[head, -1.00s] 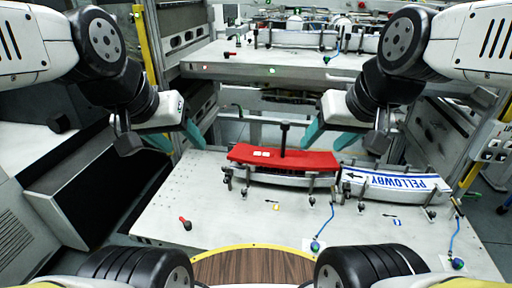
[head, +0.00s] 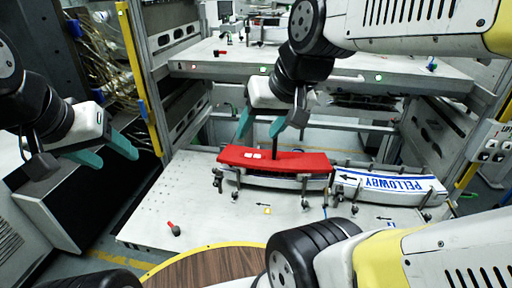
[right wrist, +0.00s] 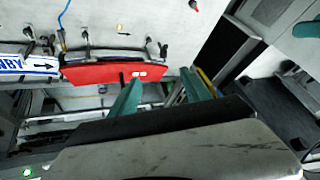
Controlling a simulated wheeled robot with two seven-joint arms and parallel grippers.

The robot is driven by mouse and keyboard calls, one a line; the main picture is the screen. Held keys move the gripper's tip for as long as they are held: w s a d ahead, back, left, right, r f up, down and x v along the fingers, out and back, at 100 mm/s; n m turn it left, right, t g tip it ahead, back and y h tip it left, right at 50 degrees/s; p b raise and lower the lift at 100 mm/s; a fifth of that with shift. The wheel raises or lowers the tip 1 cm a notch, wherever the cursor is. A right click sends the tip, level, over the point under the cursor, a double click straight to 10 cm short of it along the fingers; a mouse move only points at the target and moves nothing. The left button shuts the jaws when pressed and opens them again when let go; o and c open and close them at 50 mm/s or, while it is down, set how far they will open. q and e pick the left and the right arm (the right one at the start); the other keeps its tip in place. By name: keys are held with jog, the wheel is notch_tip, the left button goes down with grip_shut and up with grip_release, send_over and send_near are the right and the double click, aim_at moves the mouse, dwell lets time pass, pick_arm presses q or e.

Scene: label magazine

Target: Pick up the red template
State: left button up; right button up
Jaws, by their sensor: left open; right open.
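The red template (head: 252,160) is a long, slightly curved red piece lying on a raised fixture on the white table. A dark upright handle (head: 276,129) stands up from it. My right gripper (head: 258,134) is open, above and behind the template, with its teal fingertips close to the handle. In the right wrist view, the red template (right wrist: 96,73) lies beyond the open teal fingers (right wrist: 160,100), and the dark handle shows near the left finger. I cannot tell whether the handle is between the fingers. My left gripper (head: 112,154) is open and empty, far left of the template.
A white curved label strip marked PELLOWBY (head: 385,184) lies on the fixture to the right of the template. A small red-handled item (head: 174,229) stands on the clear left part of the table (head: 150,215). A grey shelf (head: 330,72) runs behind.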

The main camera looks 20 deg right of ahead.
jog(key=w, duration=0.1)
jog(key=m+g+h, duration=0.2)
jog(key=m+g, duration=0.4)
jog(key=m, duration=0.8)
send_over(275, 158)
jog(key=w, duration=0.1)
jog(key=f, duration=1.1)
jog(key=shift+d, duration=0.3)
jog(key=shift+w+d+f, duration=0.1)
jog(key=shift+f, duration=0.45)
jog(key=f, duration=0.7)
jog(key=shift+a, duration=0.3)
jog(key=shift+r, duration=0.1)
grip_shut()
